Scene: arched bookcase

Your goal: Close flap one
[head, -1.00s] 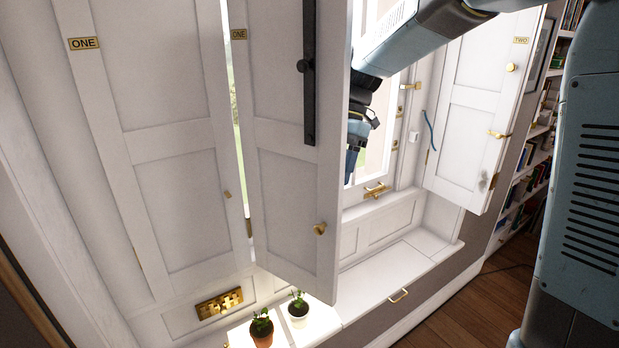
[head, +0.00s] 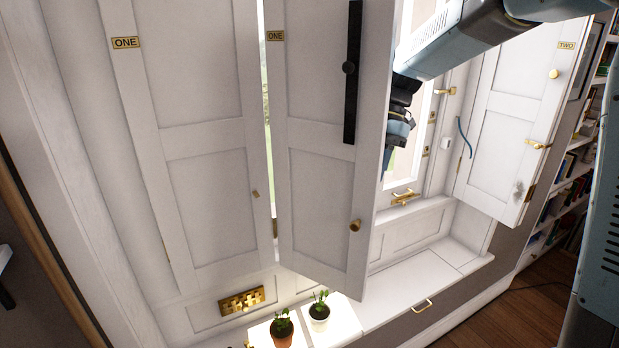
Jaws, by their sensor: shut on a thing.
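Two tall white panels bear a ONE plate. The left panel (head: 200,140) lies along the wall side. The other, flap one (head: 320,175), stands swung out from the window, with a dark vertical bar (head: 352,75) and a brass knob (head: 355,225) on the face towards me. A narrow bright gap shows between the panels. My gripper (head: 387,160) is at the free edge of flap one, partly behind it, and is shut on the flap. The flap hides part of the jaws, so the exact spot of the hold is not visible.
Flap two (head: 510,110) stands open at the right. Two potted plants (head: 282,325) (head: 319,312) stand on the window seat (head: 400,285) below flap one. A brass vent (head: 241,300) is on the lower panel. Bookshelves (head: 560,170) line the right side.

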